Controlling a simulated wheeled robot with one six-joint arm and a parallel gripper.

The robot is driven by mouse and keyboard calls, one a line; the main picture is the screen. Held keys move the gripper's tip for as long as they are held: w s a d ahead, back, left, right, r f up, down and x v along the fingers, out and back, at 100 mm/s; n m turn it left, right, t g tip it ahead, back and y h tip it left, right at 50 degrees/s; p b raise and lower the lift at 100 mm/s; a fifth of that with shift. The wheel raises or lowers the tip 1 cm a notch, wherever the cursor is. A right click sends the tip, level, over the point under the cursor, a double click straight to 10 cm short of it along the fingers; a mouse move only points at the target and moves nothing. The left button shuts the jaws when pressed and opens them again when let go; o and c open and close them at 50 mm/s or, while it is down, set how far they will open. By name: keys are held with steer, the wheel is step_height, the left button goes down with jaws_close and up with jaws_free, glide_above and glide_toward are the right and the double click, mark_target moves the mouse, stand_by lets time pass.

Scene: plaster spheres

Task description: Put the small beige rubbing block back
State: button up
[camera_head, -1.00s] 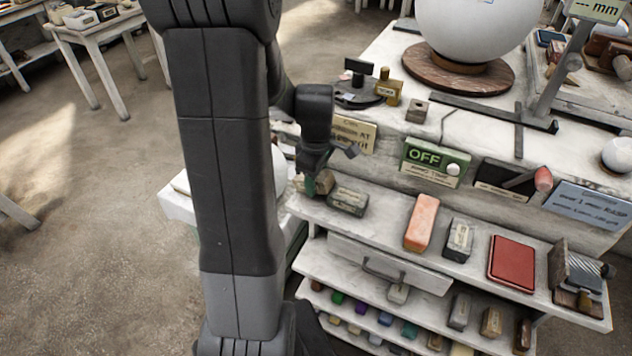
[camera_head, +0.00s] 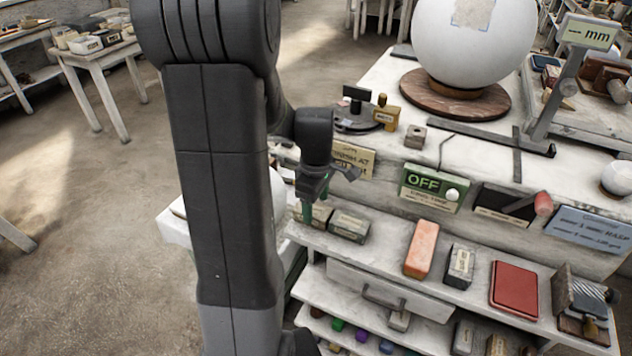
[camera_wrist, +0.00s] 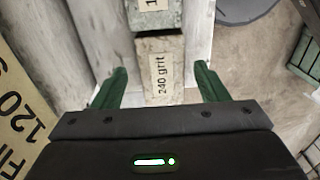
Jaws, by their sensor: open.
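The small beige rubbing block, marked "240 grit" (camera_wrist: 165,70), lies on the white upper shelf at its left end. It also shows in the head view (camera_head: 321,214), partly behind a finger. My gripper (camera_wrist: 160,72) is open above it. Its green fingers stand apart on either side of the block, with a gap on both sides. In the head view my gripper (camera_head: 308,205) points down at the shelf's left end. A grey-green block (camera_head: 349,227) lies just beyond the beige one, and its edge shows in the wrist view (camera_wrist: 153,14).
The upper shelf (camera_head: 385,248) also bears an orange block (camera_head: 421,249), a grey labelled block (camera_head: 460,267) and a red pad (camera_head: 515,287). A "FINE" and "120" sign (camera_wrist: 18,95) stands close at left in the wrist view. A large white sphere (camera_head: 474,45) stands on the bench.

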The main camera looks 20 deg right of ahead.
mark_target(316, 209)
step_height(316, 209, up, 10)
steer(key=shift+f, duration=0.25)
